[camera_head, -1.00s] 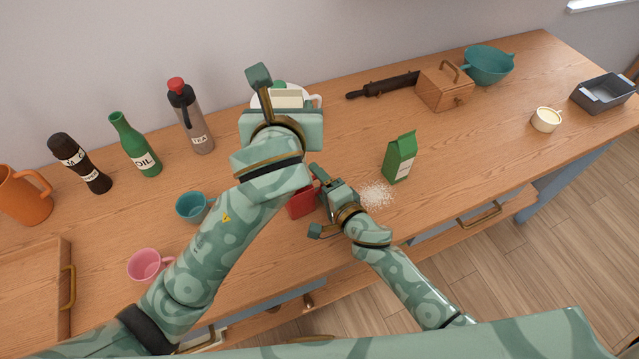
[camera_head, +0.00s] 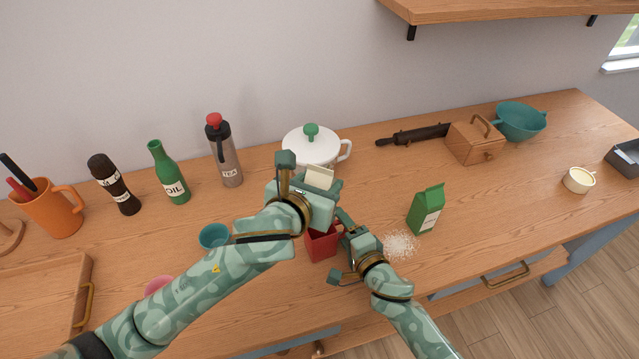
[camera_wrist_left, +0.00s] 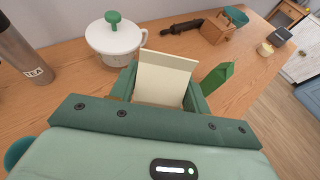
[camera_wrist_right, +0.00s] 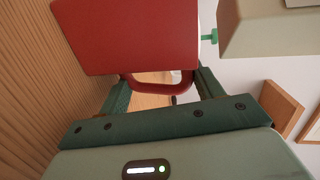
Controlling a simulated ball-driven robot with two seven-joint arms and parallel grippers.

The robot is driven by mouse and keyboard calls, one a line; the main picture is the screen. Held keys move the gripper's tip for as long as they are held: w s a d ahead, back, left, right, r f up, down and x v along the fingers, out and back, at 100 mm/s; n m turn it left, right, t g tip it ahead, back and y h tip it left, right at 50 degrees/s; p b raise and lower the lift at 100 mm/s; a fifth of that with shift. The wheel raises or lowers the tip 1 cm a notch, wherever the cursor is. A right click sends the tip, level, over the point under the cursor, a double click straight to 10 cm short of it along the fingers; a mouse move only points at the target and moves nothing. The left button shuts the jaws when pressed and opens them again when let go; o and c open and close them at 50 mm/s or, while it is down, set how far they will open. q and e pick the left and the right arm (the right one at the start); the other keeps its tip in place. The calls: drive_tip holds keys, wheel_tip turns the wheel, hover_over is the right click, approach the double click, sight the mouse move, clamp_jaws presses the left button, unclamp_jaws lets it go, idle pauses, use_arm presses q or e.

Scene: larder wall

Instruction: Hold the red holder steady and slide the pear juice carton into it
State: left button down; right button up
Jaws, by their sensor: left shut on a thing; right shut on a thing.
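The red holder (camera_head: 321,246) is on the worktop, partly hidden by my arms. My right gripper (camera_head: 341,248) is shut on its handle, which also shows in the right wrist view (camera_wrist_right: 160,88). My left gripper (camera_head: 306,186) is shut on a cream carton (camera_head: 319,178), seen as a pale panel in the left wrist view (camera_wrist_left: 163,80). In the right wrist view, which is turned sideways, the carton's end (camera_wrist_right: 265,35) is just above the holder's rim (camera_wrist_right: 130,35), with a small gap between them. The holder's inside is hidden.
A teal cup (camera_head: 214,236) is left of the holder. A white lidded pot (camera_head: 312,148) stands behind. A tea flask (camera_head: 225,155) is at back left.

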use_arm(q)
drive_tip(key=shift+f, duration=0.25)
drive_tip(key=shift+f, duration=0.4)
drive_tip(key=c, duration=0.7)
unclamp_jaws()
drive_tip(key=shift+r, duration=0.1)
drive_tip(key=v, duration=0.8)
drive_tip(key=r+v, duration=0.1)
drive_tip(key=v, duration=0.3)
drive_tip(key=shift+o, duration=0.5)
